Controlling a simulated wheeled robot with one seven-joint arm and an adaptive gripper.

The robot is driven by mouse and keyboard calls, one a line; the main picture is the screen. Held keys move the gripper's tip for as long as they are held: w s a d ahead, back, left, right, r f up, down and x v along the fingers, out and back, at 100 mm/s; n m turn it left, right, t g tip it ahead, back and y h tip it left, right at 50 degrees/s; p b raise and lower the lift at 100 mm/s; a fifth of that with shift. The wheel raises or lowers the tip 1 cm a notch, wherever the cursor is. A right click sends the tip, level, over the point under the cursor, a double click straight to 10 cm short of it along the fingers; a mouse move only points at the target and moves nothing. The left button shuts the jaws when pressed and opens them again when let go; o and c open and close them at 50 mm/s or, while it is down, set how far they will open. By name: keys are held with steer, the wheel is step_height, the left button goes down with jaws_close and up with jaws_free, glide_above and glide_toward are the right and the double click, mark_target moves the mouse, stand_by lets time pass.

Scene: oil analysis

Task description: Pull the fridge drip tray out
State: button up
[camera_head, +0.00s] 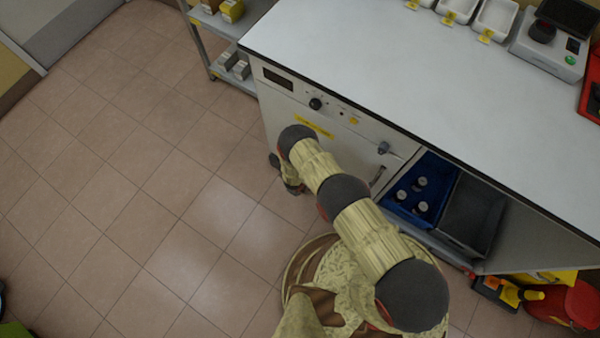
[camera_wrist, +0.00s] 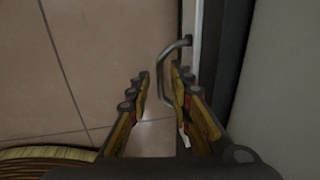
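The fridge is the white cabinet (camera_head: 285,108) under the worktop, with a dial, a yellow label and a dark latch on its front. My arm crosses in front of its lower part in the head view, and no drip tray can be made out there. In the wrist view, a bent metal handle (camera_wrist: 161,88) stands out from a narrow pale front edge (camera_wrist: 189,25). I cannot tell for sure that this is the tray's handle. My gripper (camera_wrist: 160,73) is open, with its fingers on either side of the handle's bar. The right finger is close to the bar; contact is unclear.
A blue crate (camera_head: 402,215) with dark bottles and a grey bin (camera_head: 472,212) sit under the worktop to the right. A red container (camera_head: 577,305) stands on the floor at lower right. A grey shelf (camera_head: 225,28) stands behind. The tiled floor (camera_head: 150,180) at left is clear.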

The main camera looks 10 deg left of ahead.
jaws_close()
stand_by(0.8)
